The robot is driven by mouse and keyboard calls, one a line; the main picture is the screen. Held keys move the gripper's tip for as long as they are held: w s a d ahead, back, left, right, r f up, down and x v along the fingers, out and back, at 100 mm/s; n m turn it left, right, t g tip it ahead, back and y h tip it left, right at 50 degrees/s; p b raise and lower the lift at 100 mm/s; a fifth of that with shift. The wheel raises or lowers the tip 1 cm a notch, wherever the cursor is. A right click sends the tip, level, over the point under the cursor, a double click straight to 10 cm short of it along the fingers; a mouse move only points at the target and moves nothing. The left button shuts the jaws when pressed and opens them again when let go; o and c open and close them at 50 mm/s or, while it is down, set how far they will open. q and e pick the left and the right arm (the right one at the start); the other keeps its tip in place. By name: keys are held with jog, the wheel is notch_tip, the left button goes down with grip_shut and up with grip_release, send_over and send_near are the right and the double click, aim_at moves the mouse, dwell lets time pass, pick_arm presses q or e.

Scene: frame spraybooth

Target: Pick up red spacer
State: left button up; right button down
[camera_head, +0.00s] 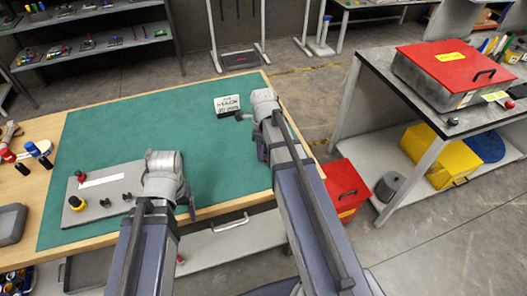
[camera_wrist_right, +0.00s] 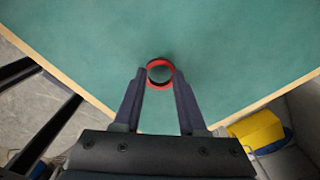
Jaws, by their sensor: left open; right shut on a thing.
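The red spacer is a small red ring with a dark inner edge (camera_wrist_right: 161,62), in the right wrist view. My right gripper (camera_wrist_right: 160,74) is shut on it, with one fingertip at each side of the ring. The ring is over the green mat; I cannot tell whether it touches it. In the head view my right arm hides the spacer, and my right gripper (camera_head: 262,150) is over the right part of the mat. My left gripper (camera_head: 188,210) is open by the mat's front edge, mostly hidden behind its own wrist.
The green mat (camera_head: 215,145) is largely clear. A grey plate with knobs (camera_head: 100,203) lies at its left front. A small white sign (camera_head: 227,105) stands near the back right. A red box (camera_head: 343,185) is on the floor right of the table.

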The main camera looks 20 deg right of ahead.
pick_arm(q)
notch_tip(320, 180, up, 8)
jog(key=p, duration=0.7)
jog(key=shift+r+p, duration=0.2)
jog(key=shift+p, duration=0.1)
jog(key=shift+c, duration=0.2)
